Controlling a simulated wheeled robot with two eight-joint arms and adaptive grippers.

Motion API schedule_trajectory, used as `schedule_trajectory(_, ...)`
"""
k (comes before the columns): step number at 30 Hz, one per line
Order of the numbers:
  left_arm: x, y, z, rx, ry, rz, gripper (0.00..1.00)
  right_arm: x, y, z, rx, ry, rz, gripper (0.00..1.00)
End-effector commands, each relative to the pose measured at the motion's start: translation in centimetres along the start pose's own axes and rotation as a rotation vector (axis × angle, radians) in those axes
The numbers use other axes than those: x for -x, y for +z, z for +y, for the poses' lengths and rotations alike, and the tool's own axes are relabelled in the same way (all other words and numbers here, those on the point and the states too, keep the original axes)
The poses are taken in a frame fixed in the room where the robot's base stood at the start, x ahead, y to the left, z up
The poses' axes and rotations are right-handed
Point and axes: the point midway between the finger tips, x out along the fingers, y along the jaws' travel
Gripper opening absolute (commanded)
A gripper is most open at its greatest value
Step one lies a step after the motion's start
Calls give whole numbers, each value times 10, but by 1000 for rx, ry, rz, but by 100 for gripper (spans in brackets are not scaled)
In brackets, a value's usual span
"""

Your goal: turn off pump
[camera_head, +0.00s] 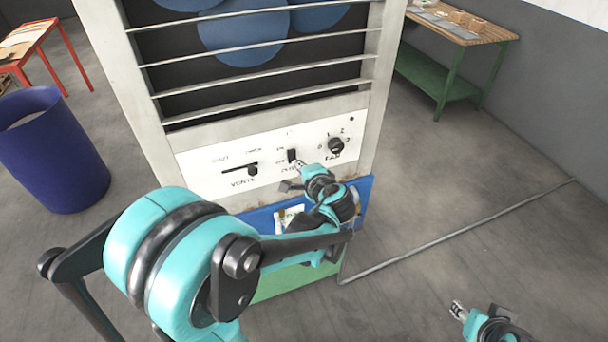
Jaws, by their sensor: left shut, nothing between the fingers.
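A tall machine cabinet (190,150) stands in front of me with a white control panel (205,185). On the panel are a black slider (252,170) marked "VONTE", a small black switch (292,155) in the middle, and a round black knob (336,145) marked "FAN". I cannot read which control is labelled pump. My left gripper (299,165) is shut and empty, its tip just below and right of the middle switch; I cannot tell whether it touches. My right gripper (458,311) is at the lower right, away from the cabinet; its finger opening is too small to tell.
A blue bin (50,155) and a red table (35,40) stand at the left. A wooden-topped green workbench (470,32) stands at the back right by the wall. A pipe (460,232) runs along the floor to the right. The floor between is clear.

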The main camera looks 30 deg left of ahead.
Motion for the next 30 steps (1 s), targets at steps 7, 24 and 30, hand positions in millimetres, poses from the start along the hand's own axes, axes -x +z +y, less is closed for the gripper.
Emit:
schedule_trajectory(7, -6, 0, 0, 1, 0, -1, 0, -1, 1, 0, 0, 0, 0, 40)
schedule_trajectory(24, -16, 0, 4, 1, 0, 1, 0, -7, 5, 0, 0, 0, 0, 40)
schedule_trajectory(30, -14, 0, -2, 1, 0, 0, 0, -3, 2, 0, 0, 0, 0, 40)
